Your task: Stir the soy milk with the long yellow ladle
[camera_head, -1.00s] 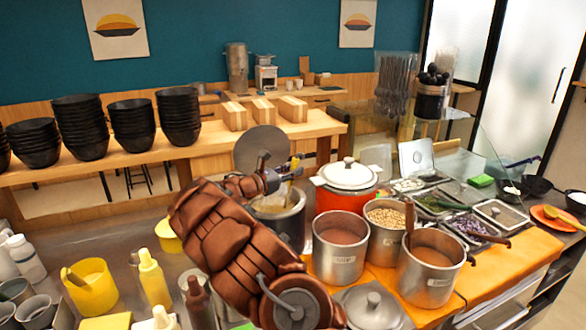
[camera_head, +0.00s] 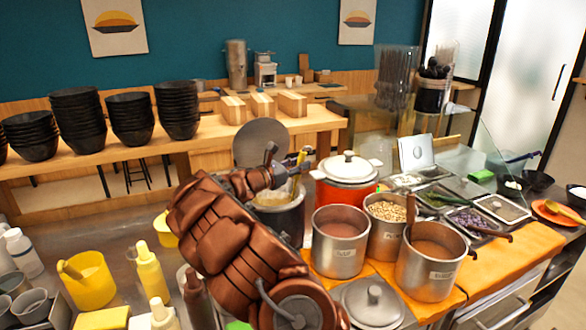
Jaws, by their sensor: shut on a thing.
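My gripper (camera_head: 286,172) is above the soy milk pot, shut on the upper part of the long yellow ladle (camera_head: 299,160). The ladle stands steeply, and its lower end is hidden by the gripper and the pot. The soy milk pot (camera_head: 287,222) is a metal pot with pale contents (camera_head: 268,199), partly covered by my copper-coloured arm. A round metal lid (camera_head: 258,143) stands upright behind the pot.
An orange pot with a white lid (camera_head: 347,170) stands close right of the soy milk pot. Metal pots of brown liquid (camera_head: 338,250) and beans (camera_head: 386,240) are nearby. Yellow bottles (camera_head: 149,272) and a yellow tub (camera_head: 92,282) stand at left. Stacked black bowls (camera_head: 78,120) are behind.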

